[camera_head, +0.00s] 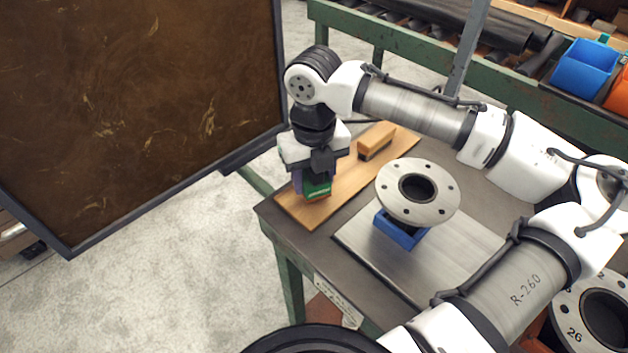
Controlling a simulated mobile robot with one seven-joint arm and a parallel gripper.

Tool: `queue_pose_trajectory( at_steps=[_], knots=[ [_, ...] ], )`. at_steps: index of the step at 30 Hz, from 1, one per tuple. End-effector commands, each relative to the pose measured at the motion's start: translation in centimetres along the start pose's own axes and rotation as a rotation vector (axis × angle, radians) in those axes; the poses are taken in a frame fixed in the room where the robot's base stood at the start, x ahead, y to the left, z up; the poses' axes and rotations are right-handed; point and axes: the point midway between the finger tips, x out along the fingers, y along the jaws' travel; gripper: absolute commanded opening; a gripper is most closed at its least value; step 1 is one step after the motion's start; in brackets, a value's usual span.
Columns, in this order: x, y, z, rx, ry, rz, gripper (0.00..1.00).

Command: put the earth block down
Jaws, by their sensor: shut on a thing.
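My gripper (312,182) points down over the near left end of a wooden board (309,212) on the bench. It is shut on the earth block (318,188), a small green block with pale lettering and an orange-brown lower edge. My gripper hides the block's upper part. The block's lower edge is at or just above the board; I cannot tell whether it touches.
A tan block (376,140) lies on the board's far end. To the right, a flanged pipe (420,192) stands on a blue support (400,231) over a metal plate (365,249). A dark brown panel (135,110) stands left of the bench.

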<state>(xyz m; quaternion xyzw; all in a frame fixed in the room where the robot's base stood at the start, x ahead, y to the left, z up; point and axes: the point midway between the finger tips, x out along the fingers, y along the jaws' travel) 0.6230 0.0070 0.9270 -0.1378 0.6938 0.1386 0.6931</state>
Motion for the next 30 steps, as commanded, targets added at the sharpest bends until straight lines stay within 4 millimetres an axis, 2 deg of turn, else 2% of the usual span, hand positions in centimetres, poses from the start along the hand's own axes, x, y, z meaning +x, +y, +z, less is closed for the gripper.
queue_pose_trajectory(
  at_steps=[5, 16, 17, 18, 21, 30],
  knots=[
    [1.6, 0.0, 0.0, 0.0, -0.001, -0.001, 0.0],
    [2.0, 0.0, 0.0, 0.0, -0.002, 0.0, 0.0],
    [2.0, 0.0, 0.0, 0.0, 0.0, -0.001, 0.48],
    [2.0, 0.0, 0.0, 0.0, 0.0, -0.001, 0.53],
    [2.0, 0.0, 0.0, 0.0, 0.0, -0.001, 0.66],
    [1.9, 0.0, 0.0, 0.0, 0.0, -0.001, 0.67]
  ],
)
